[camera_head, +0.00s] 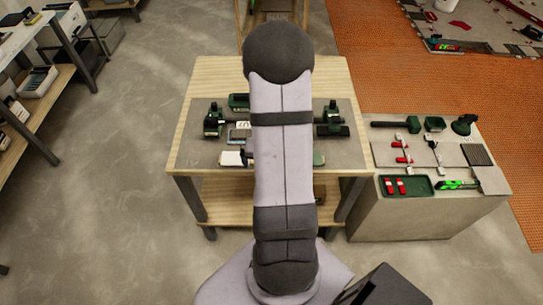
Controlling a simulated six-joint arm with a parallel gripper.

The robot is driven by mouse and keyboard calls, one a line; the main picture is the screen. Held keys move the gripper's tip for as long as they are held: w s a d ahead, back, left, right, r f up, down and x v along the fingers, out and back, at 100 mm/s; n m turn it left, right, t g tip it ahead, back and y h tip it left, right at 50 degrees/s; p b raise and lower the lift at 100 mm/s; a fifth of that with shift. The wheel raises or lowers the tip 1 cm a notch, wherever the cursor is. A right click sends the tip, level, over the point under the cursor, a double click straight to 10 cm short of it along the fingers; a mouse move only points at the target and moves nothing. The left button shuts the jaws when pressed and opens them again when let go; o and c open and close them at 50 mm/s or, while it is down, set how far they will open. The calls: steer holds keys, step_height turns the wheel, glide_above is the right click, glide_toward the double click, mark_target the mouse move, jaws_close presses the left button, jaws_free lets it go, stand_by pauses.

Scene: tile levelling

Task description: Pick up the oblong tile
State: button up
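I cannot make out the oblong tile for certain. On the grey top of the wooden table (222,75), small flat pieces show on both sides of my arm: a white piece (231,158) at the front left, a grey-blue piece (239,136) behind it, and a pale green edge (319,158) on the right. Any of these could be a tile. My arm stands across the middle of the view and hides the centre of the table. My gripper is not visible.
Dark green tools (212,118) stand on the table's left, with another (331,119) on its right. A grey block (410,220) at the right carries red-and-white parts and a green tray (422,187). Shelving (40,115) stands far left; grey floor (130,130) is clear between.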

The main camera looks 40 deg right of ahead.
steer(key=shift+n+t+h, duration=0.3)
steer(key=shift+n+h, duration=0.1)
steer(key=shift+h, duration=0.2)
steer(key=w+d+f, duration=0.1)
steer(key=w+d+f+b, duration=0.1)
steer(key=d, duration=0.1)
steer(key=shift+d+f, duration=0.25)
steer(key=shift+f, duration=0.1)
steer(key=shift+p+x, duration=0.5)
steer(key=shift+x, duration=1.25)
steer(key=c, duration=0.9)
